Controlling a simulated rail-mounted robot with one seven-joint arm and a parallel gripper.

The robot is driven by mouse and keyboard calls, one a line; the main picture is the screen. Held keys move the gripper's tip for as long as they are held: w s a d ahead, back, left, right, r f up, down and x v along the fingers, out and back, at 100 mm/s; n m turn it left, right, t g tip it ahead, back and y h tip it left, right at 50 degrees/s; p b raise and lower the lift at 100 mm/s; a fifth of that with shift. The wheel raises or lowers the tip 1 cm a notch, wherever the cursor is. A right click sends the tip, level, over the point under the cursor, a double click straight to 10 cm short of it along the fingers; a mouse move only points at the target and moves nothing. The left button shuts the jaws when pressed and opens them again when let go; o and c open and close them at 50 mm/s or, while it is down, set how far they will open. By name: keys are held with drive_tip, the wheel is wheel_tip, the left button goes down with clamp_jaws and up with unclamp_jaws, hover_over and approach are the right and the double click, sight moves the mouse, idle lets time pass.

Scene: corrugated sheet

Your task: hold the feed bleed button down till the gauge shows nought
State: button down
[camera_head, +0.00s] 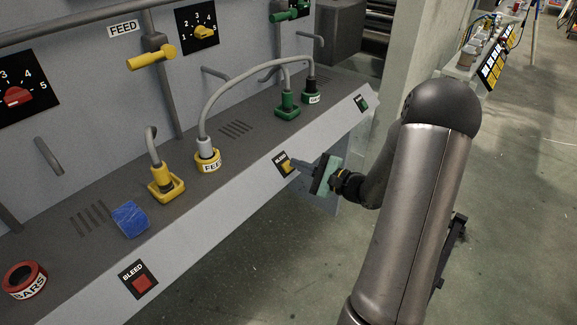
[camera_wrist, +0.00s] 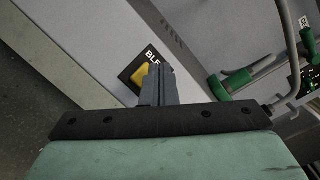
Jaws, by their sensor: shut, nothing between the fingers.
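In the wrist view the closed fingers (camera_wrist: 157,75) overlap the button's edge. I cannot tell whether they touch or press it. A yellow-knobbed numbered dial (camera_head: 204,32) is by the FEED label (camera_head: 123,28); I can make out no gauge with a needle.
A red bleed button (camera_head: 141,284) is at lower left and a green one (camera_head: 362,103) farther right. Yellow (camera_head: 166,186) and green (camera_head: 288,107) hose fittings, a FEED-marked ring (camera_head: 208,162) and a blue block (camera_head: 130,219) sit on the ledge. Open floor lies right.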

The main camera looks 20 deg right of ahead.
idle(0.7)
drive_tip(key=shift+w+a+f+b, duration=0.15)
drive_tip(key=shift+w+f+b, duration=0.15)
drive_tip(key=shift+b, duration=0.2)
drive_tip(key=shift+w+a+f+b, duration=0.1)
drive_tip(key=shift+w+f+b, duration=0.15)
drive_tip(key=shift+f+b, duration=0.1)
idle(0.4)
drive_tip(key=shift+r, duration=0.15)
idle(1.5)
drive_tip(key=shift+s+d+r+p, duration=0.25)
drive_tip(key=shift+s+r+p, duration=0.05)
drive_tip(key=shift+s+r, duration=0.25)
drive_tip(key=s+r, duration=0.1)
drive_tip(key=s+d+r+p, duration=0.1)
drive_tip(key=s+r+p, duration=0.1)
drive_tip(key=shift+d+r, duration=0.25)
drive_tip(key=shift+d, duration=0.05)
idle(0.5)
